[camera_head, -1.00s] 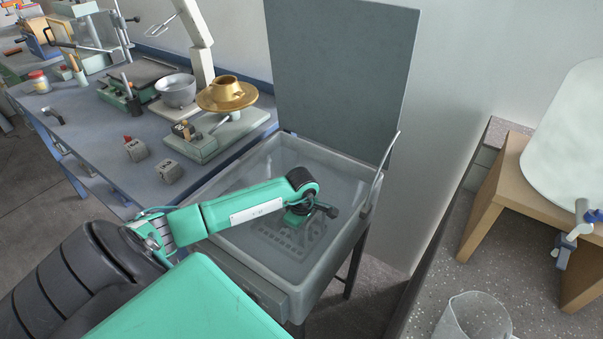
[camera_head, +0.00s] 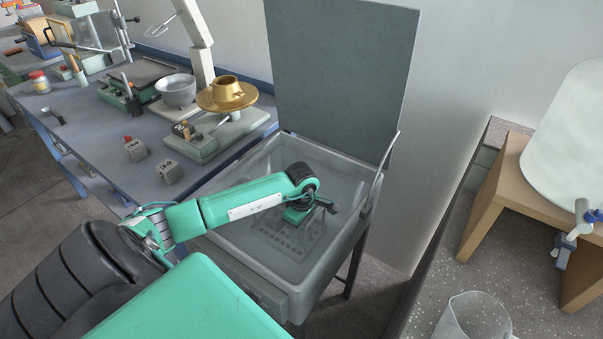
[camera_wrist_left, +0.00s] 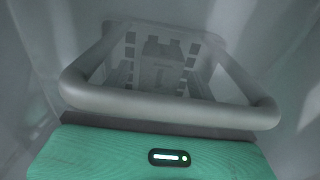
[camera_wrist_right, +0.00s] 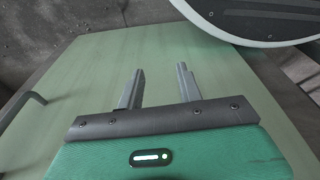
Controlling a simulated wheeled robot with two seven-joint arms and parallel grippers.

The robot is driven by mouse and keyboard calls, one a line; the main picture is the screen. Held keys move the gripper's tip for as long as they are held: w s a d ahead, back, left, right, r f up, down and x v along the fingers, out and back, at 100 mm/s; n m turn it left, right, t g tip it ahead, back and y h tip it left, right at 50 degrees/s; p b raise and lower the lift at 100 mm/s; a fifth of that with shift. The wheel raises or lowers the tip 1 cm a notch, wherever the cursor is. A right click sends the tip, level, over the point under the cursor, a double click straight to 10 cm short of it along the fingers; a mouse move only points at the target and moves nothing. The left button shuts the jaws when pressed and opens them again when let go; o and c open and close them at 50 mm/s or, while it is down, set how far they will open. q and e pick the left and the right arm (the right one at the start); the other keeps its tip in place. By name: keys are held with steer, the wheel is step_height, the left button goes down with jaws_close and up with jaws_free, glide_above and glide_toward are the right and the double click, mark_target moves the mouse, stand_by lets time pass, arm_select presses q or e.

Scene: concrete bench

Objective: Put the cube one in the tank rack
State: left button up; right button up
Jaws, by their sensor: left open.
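A grey slotted rack (camera_head: 277,241) stands in the water of the open tank (camera_head: 228,262); in the left wrist view the rack (camera_wrist_left: 218,72) shows close, with a thick rounded bar across its front. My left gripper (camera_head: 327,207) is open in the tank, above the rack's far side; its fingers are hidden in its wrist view. A dark shape shows inside the rack, but I cannot tell whether it is a cube or a shadow. Two grey marked cubes, one (camera_head: 135,150) and another (camera_head: 169,171), lie on the blue bench; their markings are unreadable. My right gripper (camera_wrist_right: 160,70) is open and empty.
The tank's raised grey lid (camera_head: 340,75) stands behind it. A brass piece (camera_head: 227,94), a grey bowl (camera_head: 175,91) and a grey-green device base (camera_head: 215,140) stand on the bench near the tank. A clear beaker (camera_head: 472,318) is at lower right.

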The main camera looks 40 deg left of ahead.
mark_target(302, 230)
arm_select(q)
step_height(302, 230, up, 10)
steer(key=shift+r, duration=0.2)
arm_select(e)
steer(key=shift+w+a+r, duration=0.15)
steer(key=shift+w+r, duration=0.25)
steer(key=shift+r, duration=0.1)
arm_select(q)
steer(key=shift+r, duration=0.1)
arm_select(e)
steer(key=shift+s, duration=0.1)
